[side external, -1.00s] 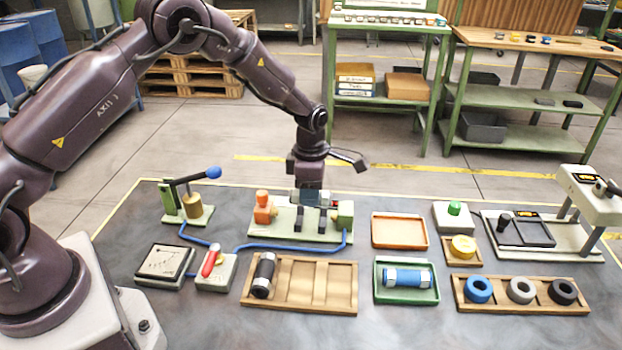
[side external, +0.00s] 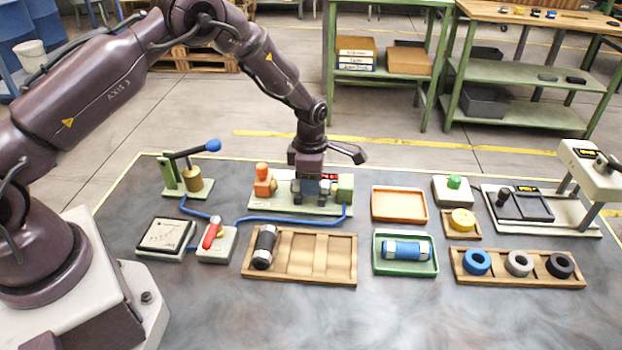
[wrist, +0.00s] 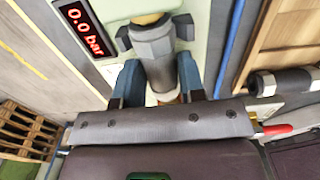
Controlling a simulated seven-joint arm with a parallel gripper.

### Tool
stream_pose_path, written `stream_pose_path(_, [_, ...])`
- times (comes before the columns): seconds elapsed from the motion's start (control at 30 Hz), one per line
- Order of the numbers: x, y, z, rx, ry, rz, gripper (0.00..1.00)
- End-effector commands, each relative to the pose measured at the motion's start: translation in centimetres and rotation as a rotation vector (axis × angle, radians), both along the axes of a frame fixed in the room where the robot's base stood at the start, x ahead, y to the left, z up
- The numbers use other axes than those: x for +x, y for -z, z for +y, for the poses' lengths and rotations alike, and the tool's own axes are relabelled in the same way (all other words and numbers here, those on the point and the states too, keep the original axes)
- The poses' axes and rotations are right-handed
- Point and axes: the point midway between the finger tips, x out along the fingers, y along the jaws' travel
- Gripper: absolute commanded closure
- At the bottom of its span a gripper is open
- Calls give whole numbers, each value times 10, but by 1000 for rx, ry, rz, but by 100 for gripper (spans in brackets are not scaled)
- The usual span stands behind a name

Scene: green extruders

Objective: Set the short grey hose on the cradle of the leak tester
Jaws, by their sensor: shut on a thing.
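The leak tester (side external: 270,207) is a pale green bench unit with an orange end piece on its left, a green block on its right and dark cradle supports between. My gripper (side external: 312,190) is low over the cradle and hides much of it. In the wrist view its blue fingers (wrist: 158,88) are shut on the short grey hose (wrist: 160,68), one on each side. The hose lies between the dark prongs of a cradle support (wrist: 130,36). Whether it rests fully on the cradle cannot be told. The tester's display (wrist: 84,28) reads 0.0 bar.
A wooden tray (side external: 320,275) with a black hose stands in front. A green tray (side external: 405,268) holds a blue-and-silver hose. An orange tray (side external: 399,204) is empty. A blue tube runs along the tester's front. A lever pump (side external: 187,182) stands left. The front of the table is clear.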

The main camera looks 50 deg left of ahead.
Motion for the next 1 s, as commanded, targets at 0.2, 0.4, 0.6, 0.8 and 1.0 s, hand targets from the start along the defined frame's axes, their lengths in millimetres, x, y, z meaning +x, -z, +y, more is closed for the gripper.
stream_pose_path(0.2, [0, 0, 0, 0, 0, 0, 34])
stream_pose_path(0.4, [0, 0, 0, 0, 0, 0, 34])
stream_pose_path(0.6, [1, -14, 0, 1, 0, -2, 34])
stream_pose_path(0.8, [1, -55, 0, 1, 1, -5, 34])
stream_pose_path(1.0, [1, -98, 0, 0, 0, -4, 34])
